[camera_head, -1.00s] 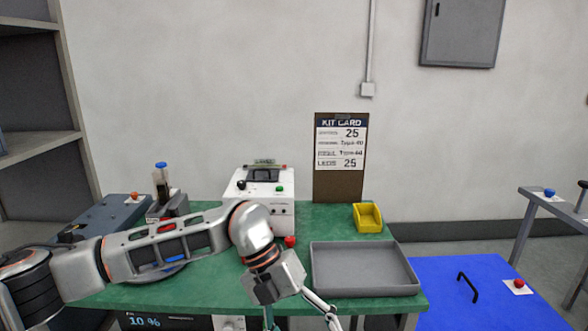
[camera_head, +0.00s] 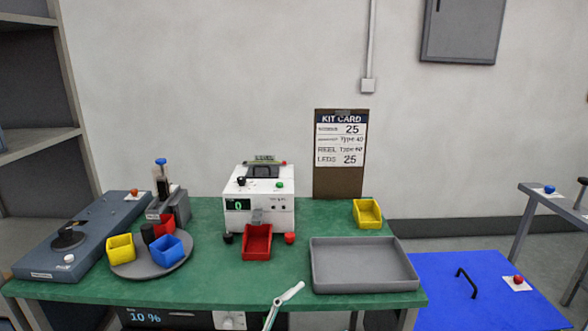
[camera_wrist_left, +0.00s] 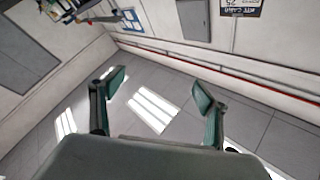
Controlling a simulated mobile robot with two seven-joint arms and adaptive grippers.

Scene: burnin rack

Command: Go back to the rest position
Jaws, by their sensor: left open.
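My left gripper (camera_wrist_left: 152,100) is open in the left wrist view, with its two teal-faced fingers apart. Nothing is between them, and grey floor with bright light patches lies beyond. In the head view the left arm no longer crosses the bench. A thin white and teal jointed part shows at the bottom edge there, and I cannot tell what it belongs to.
The green bench (camera_head: 215,275) holds a round grey plate (camera_head: 140,271) with yellow, blue and red bins, a white tester (camera_head: 270,188) with a red bin (camera_head: 256,243) at its front, a grey tray (camera_head: 365,284) and a yellow bin (camera_head: 367,214). A blue surface (camera_head: 440,300) lies right.

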